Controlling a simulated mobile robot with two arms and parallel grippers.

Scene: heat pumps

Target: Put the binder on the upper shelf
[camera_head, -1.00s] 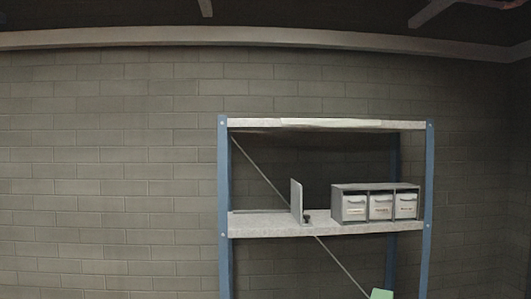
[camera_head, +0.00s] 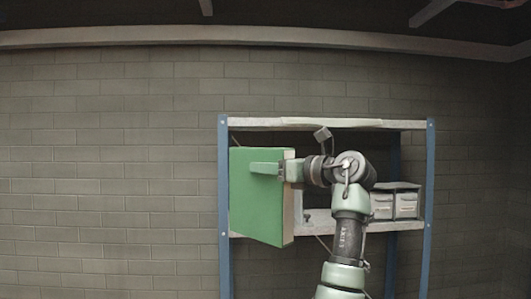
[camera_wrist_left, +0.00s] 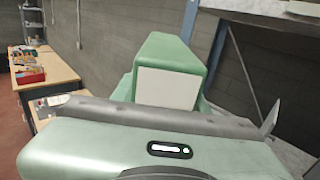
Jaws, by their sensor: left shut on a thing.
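The large green binder (camera_head: 258,210) stands upright at the left end of the shelf unit. It hides the left part of the shelf board (camera_head: 322,219) beneath the top board (camera_head: 330,124). Its lower right corner hangs in front of the board's front edge; I cannot tell if its base touches. My left gripper (camera_head: 268,168) is shut on the binder near its upper right edge. My right gripper is out of view.
Grey drawer boxes (camera_head: 406,204) stand on the right of the same board, partly behind my arm. Blue posts (camera_head: 429,180) bound the unit. In the left wrist view, a workbench (camera_wrist_left: 45,75) with a red tray (camera_wrist_left: 30,75) stands at the left.

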